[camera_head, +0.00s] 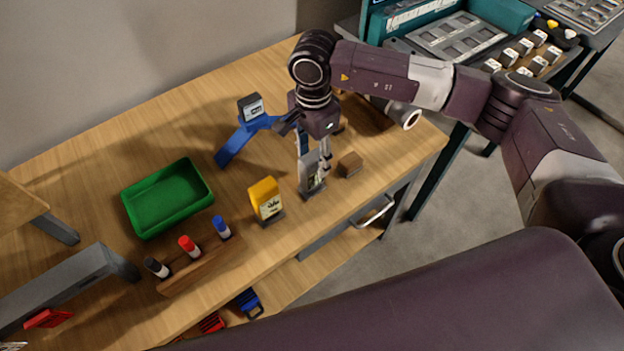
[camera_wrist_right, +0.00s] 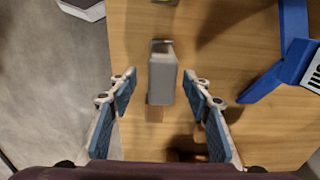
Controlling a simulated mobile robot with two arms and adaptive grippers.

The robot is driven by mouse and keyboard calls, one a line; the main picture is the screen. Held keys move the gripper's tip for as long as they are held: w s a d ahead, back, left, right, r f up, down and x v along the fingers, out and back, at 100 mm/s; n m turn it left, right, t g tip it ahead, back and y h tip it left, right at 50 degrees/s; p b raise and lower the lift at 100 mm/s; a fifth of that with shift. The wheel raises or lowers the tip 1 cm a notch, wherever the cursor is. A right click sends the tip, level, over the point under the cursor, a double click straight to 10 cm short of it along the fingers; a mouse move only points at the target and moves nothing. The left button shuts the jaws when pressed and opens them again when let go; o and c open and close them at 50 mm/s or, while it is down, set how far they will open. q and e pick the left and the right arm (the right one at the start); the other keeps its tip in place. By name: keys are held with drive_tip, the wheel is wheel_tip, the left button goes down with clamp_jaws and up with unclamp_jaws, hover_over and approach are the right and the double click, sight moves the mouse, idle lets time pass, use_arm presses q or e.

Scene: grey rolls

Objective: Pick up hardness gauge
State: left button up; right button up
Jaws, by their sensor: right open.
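A grey upright device, which I take to be the hardness gauge (camera_head: 312,184), stands on a dark base near the table's front edge. My right gripper (camera_head: 314,160) points down at it from above, and its fingers partly cover it in the head view. In the right wrist view the grey box-like top of the gauge (camera_wrist_right: 162,76) lies between the two blue-padded fingers of the right gripper (camera_wrist_right: 158,88). The fingers are spread, with a gap on each side of the gauge. My left gripper is not in view.
A yellow device (camera_head: 266,199) stands left of the gauge, and a small wooden block (camera_head: 350,164) sits right of it. A blue stand with a display (camera_head: 250,108) is behind. A green tray (camera_head: 150,224) and a marker rack (camera_head: 202,264) are further left.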

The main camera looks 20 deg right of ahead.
sight(312, 181)
wheel_tip(312, 181, down, 2)
drive_tip(key=shift+s+f+b, duration=0.1)
drive_tip(key=shift+f+b, duration=0.05)
drive_tip(key=shift+b, duration=0.5)
drive_tip(key=shift+f, duration=0.15)
wheel_tip(312, 181, down, 7)
drive_tip(key=p, duration=0.3)
drive_tip(key=shift+a, duration=0.1)
drive_tip(key=shift+w+f, duration=0.2)
drive_tip(key=shift+f, duration=0.1)
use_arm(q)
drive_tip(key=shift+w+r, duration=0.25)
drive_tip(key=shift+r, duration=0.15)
use_arm(e)
drive_tip(key=shift+c, duration=0.3)
clamp_jaws()
